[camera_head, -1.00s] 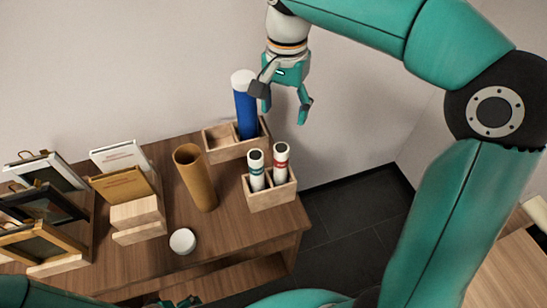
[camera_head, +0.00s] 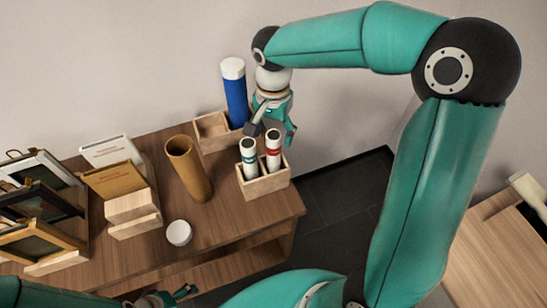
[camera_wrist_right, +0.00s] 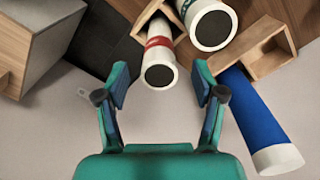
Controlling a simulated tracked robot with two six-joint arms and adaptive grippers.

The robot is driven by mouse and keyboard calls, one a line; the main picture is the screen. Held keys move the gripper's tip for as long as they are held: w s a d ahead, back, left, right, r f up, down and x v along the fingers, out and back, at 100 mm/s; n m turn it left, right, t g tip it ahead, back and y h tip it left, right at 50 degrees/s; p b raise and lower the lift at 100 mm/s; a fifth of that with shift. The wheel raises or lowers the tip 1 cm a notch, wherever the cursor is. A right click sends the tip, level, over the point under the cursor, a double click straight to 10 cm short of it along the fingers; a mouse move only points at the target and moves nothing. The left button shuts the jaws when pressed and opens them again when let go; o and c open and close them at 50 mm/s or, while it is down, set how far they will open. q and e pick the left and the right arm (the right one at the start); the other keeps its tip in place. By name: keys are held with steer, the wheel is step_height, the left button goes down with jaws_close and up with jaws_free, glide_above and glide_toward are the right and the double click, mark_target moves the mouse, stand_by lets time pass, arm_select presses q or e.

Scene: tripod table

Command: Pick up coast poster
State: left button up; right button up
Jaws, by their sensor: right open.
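Two white rolled tubes stand in a wooden holder (camera_head: 265,188): a teal-banded tube (camera_head: 248,157) and a red-banded tube (camera_head: 273,160). A taller blue tube (camera_head: 236,97) with a white end stands in another wooden box behind. I cannot tell which is the coast poster. My right gripper (camera_head: 272,134) is open at the top of the red-banded tube. In the right wrist view the gripper (camera_wrist_right: 162,88) has the end of the red-banded tube (camera_wrist_right: 160,55) between its fingertips, with gaps on both sides. My left gripper (camera_head: 168,298) shows partly at the bottom edge.
An open cardboard-coloured tube (camera_head: 188,168) and a round white object (camera_head: 179,233) stand on the wooden table (camera_head: 225,222). Books (camera_head: 110,152) and picture frames (camera_head: 40,205) fill its left side. The teal-banded tube (camera_wrist_right: 207,22) stands close beside the red-banded one.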

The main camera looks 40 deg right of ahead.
mark_target(274, 160)
step_height(274, 160, down, 4)
steer(key=shift+f+p, duration=0.15)
steer(key=shift+p, duration=0.3)
jaws_close()
